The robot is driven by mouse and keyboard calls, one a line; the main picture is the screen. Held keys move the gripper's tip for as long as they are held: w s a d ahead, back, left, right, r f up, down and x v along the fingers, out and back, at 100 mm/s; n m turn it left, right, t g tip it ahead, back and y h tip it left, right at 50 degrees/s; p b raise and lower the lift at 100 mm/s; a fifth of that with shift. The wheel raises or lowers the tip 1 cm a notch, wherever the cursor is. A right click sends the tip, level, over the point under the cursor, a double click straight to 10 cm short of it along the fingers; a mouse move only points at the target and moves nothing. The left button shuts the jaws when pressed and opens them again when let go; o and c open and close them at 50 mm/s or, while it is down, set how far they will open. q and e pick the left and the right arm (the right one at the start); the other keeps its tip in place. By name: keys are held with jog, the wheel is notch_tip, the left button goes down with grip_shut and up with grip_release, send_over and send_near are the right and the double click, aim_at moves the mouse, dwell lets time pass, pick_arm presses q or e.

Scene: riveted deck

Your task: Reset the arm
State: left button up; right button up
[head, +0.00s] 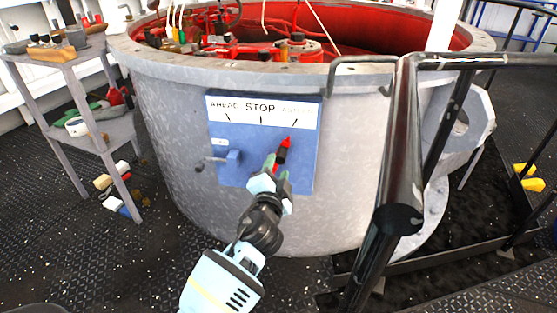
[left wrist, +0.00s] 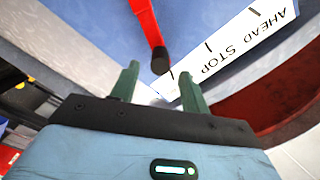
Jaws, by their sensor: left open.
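A blue panel (head: 255,133) is fixed to the side of a round grey metal drum. A white label strip (head: 262,107) across its top reads AHEAD, STOP and a fainter third word, with tick marks below. A red lever with a black knob (head: 283,154) sits on the panel's right side, its red tip near the right tick. In the left wrist view the red lever (left wrist: 146,22) comes down from the top, ending in the black knob. My left gripper (head: 277,171) is open at the lever. Its green fingers (left wrist: 158,68) flank the knob's line; I cannot tell if they touch it.
A dark handrail (head: 398,180) stands close on the right. A grey shelf (head: 70,60) with tools stands at the left. Red machinery (head: 260,48) fills the open drum.

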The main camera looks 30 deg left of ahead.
jog(key=shift+s, duration=0.3)
jog(key=shift+s, duration=0.1)
